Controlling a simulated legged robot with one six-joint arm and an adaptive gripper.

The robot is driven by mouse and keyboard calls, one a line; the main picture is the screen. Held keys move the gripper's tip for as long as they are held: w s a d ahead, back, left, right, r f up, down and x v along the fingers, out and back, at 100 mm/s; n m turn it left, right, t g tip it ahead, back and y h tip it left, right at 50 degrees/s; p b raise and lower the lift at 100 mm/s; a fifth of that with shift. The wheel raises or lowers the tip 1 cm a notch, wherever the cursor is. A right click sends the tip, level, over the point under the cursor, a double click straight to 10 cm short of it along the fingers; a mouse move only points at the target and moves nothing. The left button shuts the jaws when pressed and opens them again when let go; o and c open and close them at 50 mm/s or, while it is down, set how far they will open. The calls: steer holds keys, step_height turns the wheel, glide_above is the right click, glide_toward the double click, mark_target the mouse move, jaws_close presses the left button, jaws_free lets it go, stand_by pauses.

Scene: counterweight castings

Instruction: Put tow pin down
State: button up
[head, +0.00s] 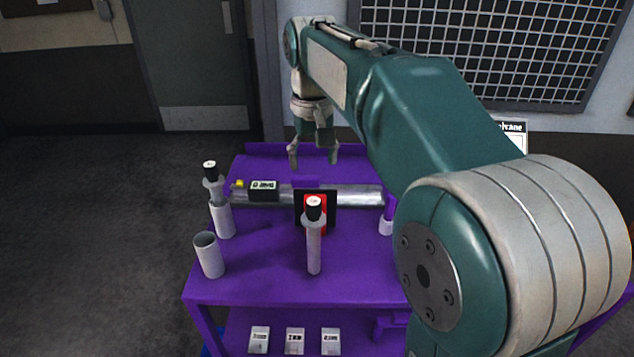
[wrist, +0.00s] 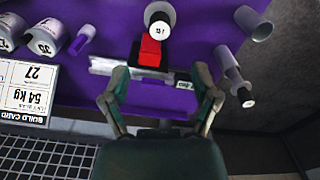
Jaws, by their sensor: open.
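Two grey pins with black, white-labelled tops show, and I cannot tell which is the tow pin. One pin (head: 314,245) stands upright near the middle of the purple cart (head: 265,280), in front of a red and black block (head: 329,222). Its top end also shows in the wrist view (wrist: 158,22). The other pin (head: 213,187) sits in a grey tube (head: 222,219) at the left. My gripper (head: 313,158) is open and empty above the far part of the cart, apart from both pins. Its fingers (wrist: 160,75) also show spread in the wrist view.
An empty grey tube (head: 209,257) stands at the cart's front left. A metal bar (head: 345,196) with a black label box (head: 263,190) lies across the cart. Numbered castings (wrist: 45,37) and a build card (wrist: 28,90) show in the wrist view. Small white blocks (head: 295,340) sit on the lower shelf.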

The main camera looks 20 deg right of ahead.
steer(key=s+f+t, duration=0.2)
steer(key=s+f, duration=0.3)
steer(key=s, duration=0.5)
steer(key=s+f+t, duration=0.3)
steer(key=s+f, duration=0.1)
steer(key=s, duration=0.6)
steer(key=shift+s+f+n+t, duration=0.3)
steer(key=shift+s+f, duration=0.05)
steer(key=shift+s, duration=0.05)
